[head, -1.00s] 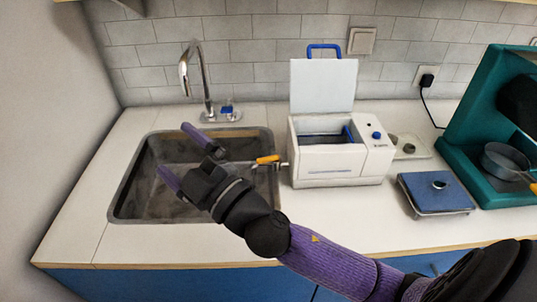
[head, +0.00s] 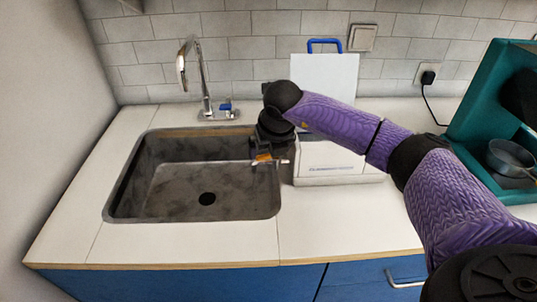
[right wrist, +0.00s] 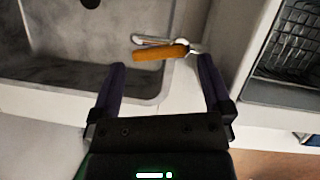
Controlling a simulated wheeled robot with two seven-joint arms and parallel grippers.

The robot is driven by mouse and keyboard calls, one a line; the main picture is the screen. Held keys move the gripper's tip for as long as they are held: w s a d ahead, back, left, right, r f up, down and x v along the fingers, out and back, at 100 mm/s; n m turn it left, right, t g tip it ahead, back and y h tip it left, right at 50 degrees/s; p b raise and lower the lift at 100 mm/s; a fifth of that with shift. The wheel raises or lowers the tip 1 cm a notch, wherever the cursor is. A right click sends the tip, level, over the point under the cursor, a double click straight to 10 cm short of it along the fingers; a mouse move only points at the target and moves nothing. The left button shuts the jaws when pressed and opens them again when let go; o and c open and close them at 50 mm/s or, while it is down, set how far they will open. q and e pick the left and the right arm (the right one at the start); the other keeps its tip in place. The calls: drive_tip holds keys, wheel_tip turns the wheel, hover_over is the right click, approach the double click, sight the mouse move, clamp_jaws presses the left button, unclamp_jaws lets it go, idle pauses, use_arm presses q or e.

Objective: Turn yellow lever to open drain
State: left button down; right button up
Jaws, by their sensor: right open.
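The yellow lever (head: 263,157), orange-yellow with a metal stem, is at the right rim of the sink (head: 165,203), mostly hidden by my right gripper (head: 268,143) in the head view. In the right wrist view, the lever (right wrist: 160,52) lies roughly crosswise just beyond and between the fingertips of my right gripper (right wrist: 162,65). The fingers are spread and empty; whether they touch it cannot be told. The round dark drain hole (head: 207,198) shows in the empty sink floor. My left gripper is not in view.
A white appliance (head: 335,180) with its lid (head: 325,78) raised stands close right of the sink, partly behind my right arm. A faucet (head: 203,80) stands behind the sink. A teal unit (head: 480,110) is at the right. The counter in front is clear.

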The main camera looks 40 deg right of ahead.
drive_tip(key=shift+w+f, duration=0.25)
drive_tip(key=shift+f, duration=0.45)
drive_tip(key=c, duration=1)
drive_tip(key=shift+w+r+m+h, duration=0.2)
drive_tip(key=shift+m+h, duration=0.1)
drive_tip(key=shift+m, duration=0.4)
drive_tip(key=shift+c, duration=0.2)
drive_tip(key=shift+w+m+p, duration=0.15)
drive_tip(key=shift+m+p, duration=0.2)
drive_tip(key=shift+m, duration=0.25)
drive_tip(key=shift+f+m+h, duration=0.15)
drive_tip(key=shift+m+h, duration=0.15)
drive_tip(key=shift+h, duration=0.1)
drive_tip(key=o, duration=1)
drive_tip(key=shift+o, duration=0.2)
drive_tip(key=p+v, duration=0.2)
drive_tip(key=v, duration=0.8)
drive_tip(key=shift+w, duration=0.2)
